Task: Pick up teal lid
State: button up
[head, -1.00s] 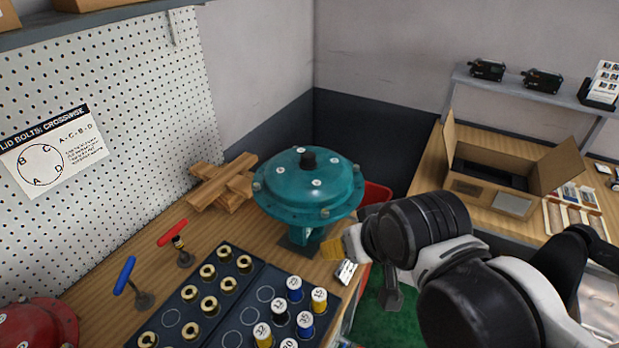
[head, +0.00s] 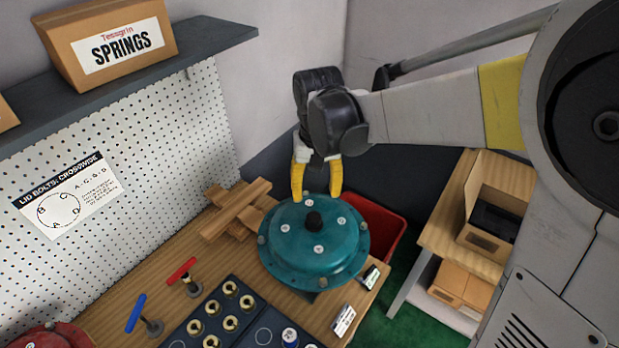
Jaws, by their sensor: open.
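My gripper (head: 316,194) is above the lid's far side, fingers pointing down. Its two yellow fingers are apart and nothing is between them.
A shelf with a springs box (head: 108,40) hangs upper left.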

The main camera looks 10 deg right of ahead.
aim_at(314, 216)
jog(key=f, duration=0.5)
jog(key=f+b, duration=0.1)
jog(key=f, duration=0.4)
jog(key=shift+s+a+b, duration=0.2)
jog(key=shift+b, duration=0.1)
jog(key=shift+c, duration=0.4)
jog(key=c, duration=1.1)
grip_shut()
jog(key=shift+r, duration=0.2)
